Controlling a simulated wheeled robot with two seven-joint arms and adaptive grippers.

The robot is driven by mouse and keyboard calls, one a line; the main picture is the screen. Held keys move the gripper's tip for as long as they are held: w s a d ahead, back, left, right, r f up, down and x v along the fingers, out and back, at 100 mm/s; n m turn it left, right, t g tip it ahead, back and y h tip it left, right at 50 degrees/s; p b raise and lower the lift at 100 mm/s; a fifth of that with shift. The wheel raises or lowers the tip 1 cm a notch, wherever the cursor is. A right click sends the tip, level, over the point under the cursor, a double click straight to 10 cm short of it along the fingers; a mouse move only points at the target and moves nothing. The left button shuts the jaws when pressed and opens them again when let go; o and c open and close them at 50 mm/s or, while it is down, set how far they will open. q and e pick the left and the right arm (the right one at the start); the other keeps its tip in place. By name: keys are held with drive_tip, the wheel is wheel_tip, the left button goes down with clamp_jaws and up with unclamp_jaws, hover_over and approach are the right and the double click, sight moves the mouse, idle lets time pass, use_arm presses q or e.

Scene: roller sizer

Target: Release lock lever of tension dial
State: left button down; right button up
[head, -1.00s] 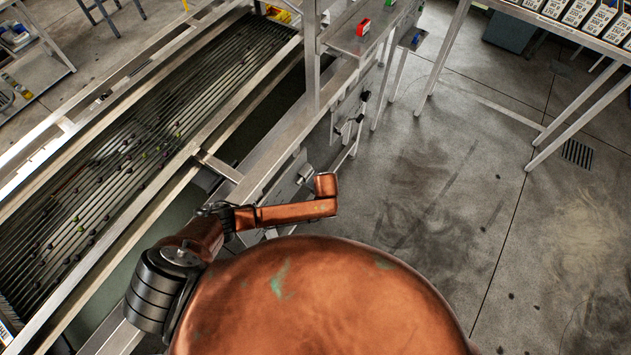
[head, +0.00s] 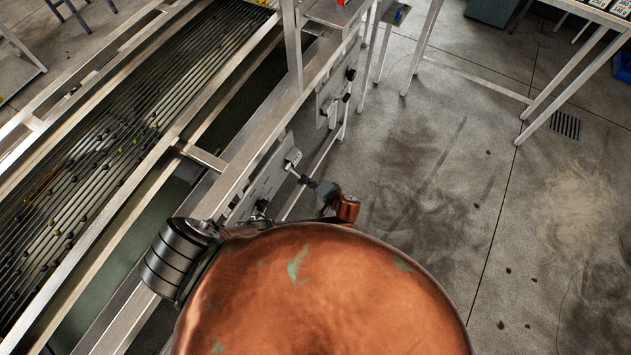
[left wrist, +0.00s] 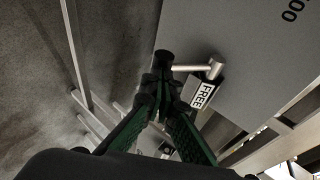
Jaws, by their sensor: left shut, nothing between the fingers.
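The lock lever (left wrist: 187,68) shows in the left wrist view as a silver rod with a black knob at its left end and a pivot at its right end. It sits on a grey panel (left wrist: 255,50), with a "FREE" label (left wrist: 203,94) just below the pivot. My left gripper (left wrist: 164,88) has its green-padded fingers shut and empty, tips right at the black knob; I cannot tell whether they touch it. In the head view the left gripper (head: 306,181) is at the panel (head: 265,178) on the machine's side. The tension dial is not clearly visible. My right gripper is out of view.
The roller bed (head: 95,150) with small dark and green fruits lies left, behind a metal frame rail (head: 235,160). Another panel with black knobs (head: 348,85) is further along the frame. The concrete floor (head: 430,200) to the right is open.

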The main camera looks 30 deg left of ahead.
use_arm(q)
drive_tip(key=shift+f, duration=0.4)
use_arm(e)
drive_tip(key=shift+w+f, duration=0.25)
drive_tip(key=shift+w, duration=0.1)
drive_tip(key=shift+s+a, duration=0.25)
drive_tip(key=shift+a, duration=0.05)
use_arm(q)
drive_tip(key=w+d+f+v, duration=0.1)
drive_tip(key=v, duration=1.2)
drive_tip(key=shift+d+r, duration=0.15)
drive_tip(key=shift+d, duration=0.1)
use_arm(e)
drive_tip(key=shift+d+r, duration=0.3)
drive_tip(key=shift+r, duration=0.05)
use_arm(q)
drive_tip(key=shift+s, duration=0.15)
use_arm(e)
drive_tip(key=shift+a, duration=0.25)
